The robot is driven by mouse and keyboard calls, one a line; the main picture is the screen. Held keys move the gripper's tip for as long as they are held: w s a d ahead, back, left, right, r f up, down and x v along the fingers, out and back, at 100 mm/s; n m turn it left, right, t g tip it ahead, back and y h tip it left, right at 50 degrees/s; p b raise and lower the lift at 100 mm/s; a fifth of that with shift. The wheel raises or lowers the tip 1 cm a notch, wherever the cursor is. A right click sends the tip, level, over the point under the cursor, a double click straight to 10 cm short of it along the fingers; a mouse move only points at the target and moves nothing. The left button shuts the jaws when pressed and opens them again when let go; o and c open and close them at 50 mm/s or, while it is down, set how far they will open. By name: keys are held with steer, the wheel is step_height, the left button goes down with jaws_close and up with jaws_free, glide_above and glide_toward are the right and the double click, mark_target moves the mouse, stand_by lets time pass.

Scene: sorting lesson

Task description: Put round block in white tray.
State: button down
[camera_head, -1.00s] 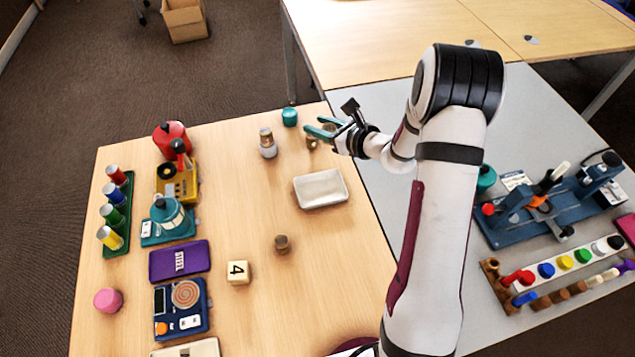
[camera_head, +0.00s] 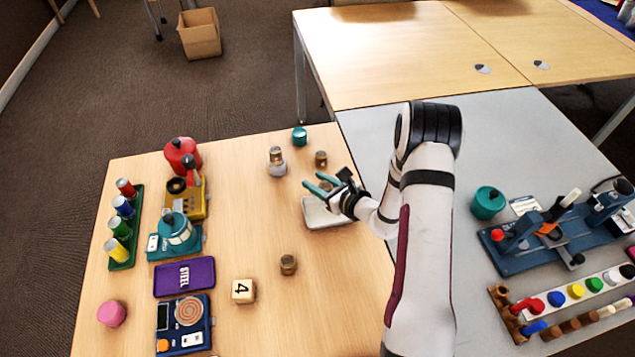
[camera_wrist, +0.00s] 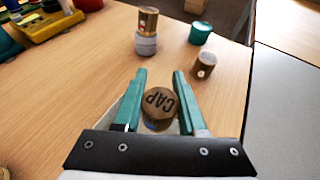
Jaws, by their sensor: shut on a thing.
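My wrist hides the tray's right part. Whether the block touches the tray cannot be told.
Beyond the tray stand a brown cylinder (camera_head: 320,158), a brown and white stack (camera_head: 277,162) and a teal cylinder (camera_head: 299,137). Another brown round block (camera_head: 288,265) and a number cube (camera_head: 243,291) stand nearer. Wood around the tray's left is clear.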

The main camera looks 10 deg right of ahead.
steer(key=shift+f, duration=0.25)
steer(key=shift+f, duration=0.2)
steer(key=shift+c, duration=2.3)
jaws_free()
steer(key=shift+f, duration=0.1)
